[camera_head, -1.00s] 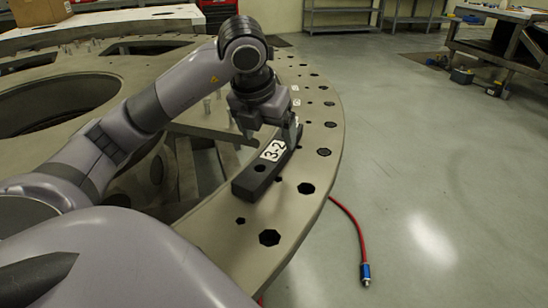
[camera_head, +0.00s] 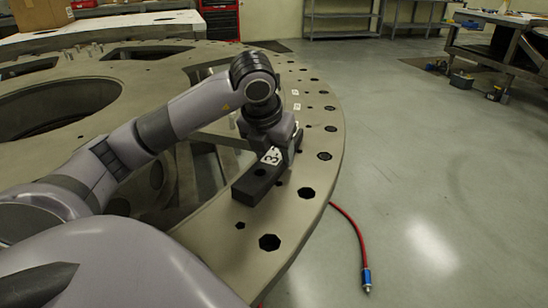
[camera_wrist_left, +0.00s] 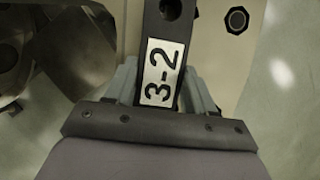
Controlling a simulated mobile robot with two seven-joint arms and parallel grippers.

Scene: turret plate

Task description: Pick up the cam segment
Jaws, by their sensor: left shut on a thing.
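The cam segment (camera_head: 254,186) is a dark curved bar with a white label. It lies along the outer rim of the turret plate (camera_head: 213,238). In the left wrist view the segment (camera_wrist_left: 171,22) runs up between the fingers, and its label reads 3-2. My left gripper (camera_head: 277,150) reaches down over the label part of the bar. In the left wrist view the left gripper (camera_wrist_left: 163,85) has one finger on each side of the bar and is shut on it. The far end of the bar is hidden behind the gripper. My right gripper is not in view.
The plate has large cut-outs and a row of dark holes along its rim, with one hole (camera_head: 269,242) near the bar's near end. A red hose (camera_head: 350,222) with a blue end lies on the floor.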

